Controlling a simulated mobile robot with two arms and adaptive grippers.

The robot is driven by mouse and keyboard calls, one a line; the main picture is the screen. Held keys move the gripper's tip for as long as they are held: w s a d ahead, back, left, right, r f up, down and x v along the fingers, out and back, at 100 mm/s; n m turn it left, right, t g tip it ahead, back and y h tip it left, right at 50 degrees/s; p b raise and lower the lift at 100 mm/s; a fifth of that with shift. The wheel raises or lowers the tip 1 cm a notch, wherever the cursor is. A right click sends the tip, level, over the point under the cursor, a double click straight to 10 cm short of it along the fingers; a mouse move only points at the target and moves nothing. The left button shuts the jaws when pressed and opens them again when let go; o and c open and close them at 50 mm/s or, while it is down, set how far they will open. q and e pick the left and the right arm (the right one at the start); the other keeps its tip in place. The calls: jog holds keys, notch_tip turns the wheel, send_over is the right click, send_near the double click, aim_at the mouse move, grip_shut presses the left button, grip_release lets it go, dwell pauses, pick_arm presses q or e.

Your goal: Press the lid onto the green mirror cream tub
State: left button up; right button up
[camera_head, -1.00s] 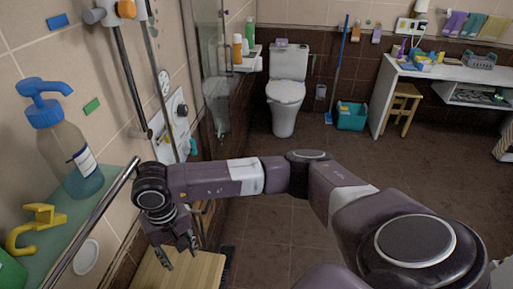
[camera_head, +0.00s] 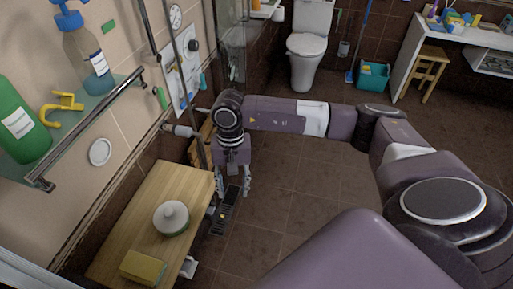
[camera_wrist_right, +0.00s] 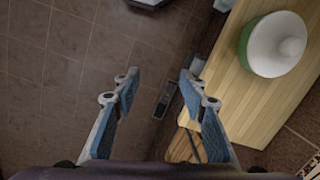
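The green tub (camera_head: 173,234) with its white knobbed lid (camera_head: 170,215) stands on a wooden bench (camera_head: 130,217). In the right wrist view the white lid (camera_wrist_right: 278,42) is at the upper right, with the tub's green side (camera_wrist_right: 244,42) showing on its left. The lid rests on top of the tub; I cannot tell whether it is fully seated. My right gripper (camera_head: 233,190) points down just right of the bench, apart from the tub. In the right wrist view its fingers (camera_wrist_right: 157,86) are spread and empty. My left gripper is not in view.
A yellow sponge-like block (camera_head: 143,267) lies on the bench's near end. A glass shelf (camera_head: 75,112) with a metal rail holds a blue pump bottle (camera_head: 88,55), a green bottle (camera_head: 22,125) and a yellow hook (camera_head: 62,105). Open brown floor (camera_head: 290,210) lies right of the bench.

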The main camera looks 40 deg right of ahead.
jog(key=w+d+f+m+t+y, duration=0.4)
jog(key=d+m, duration=0.3)
jog(key=m, duration=0.7)
jog(key=w+d+f+m+t+y, duration=0.2)
jog(key=w+d+f+m+t, duration=0.3)
jog(key=m, duration=0.9)
jog(key=s+f+m+t+h+b, duration=0.1)
jog(key=s+f+m+h, duration=0.1)
jog(key=f+m, duration=0.65)
jog(key=s+f+m+t+h, duration=0.1)
jog(key=s+f+m+h, duration=0.1)
jog(key=f+m, duration=0.6)
jog(key=s+a+f+m+g+h+b, duration=0.1)
jog(key=s+a+f+m+g+h, duration=0.1)
jog(key=s+f+m, duration=0.65)
jog(key=s+a+f+m+g+h, duration=0.1)
jog(key=s+a+f+m+g, duration=0.2)
jog(key=s+f, duration=1.05)
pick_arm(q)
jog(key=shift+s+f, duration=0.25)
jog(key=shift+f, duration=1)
pick_arm(e)
jog(key=s+a+f+m+g, duration=0.1)
jog(key=s+a+m+g, duration=0.1)
jog(key=s, duration=0.8)
jog(key=s+a+f+m+g, duration=0.2)
jog(key=s+a+m, duration=0.2)
jog(key=s, duration=0.7)
jog(key=shift+a+m, duration=0.15)
jog(key=shift+m, duration=0.35)
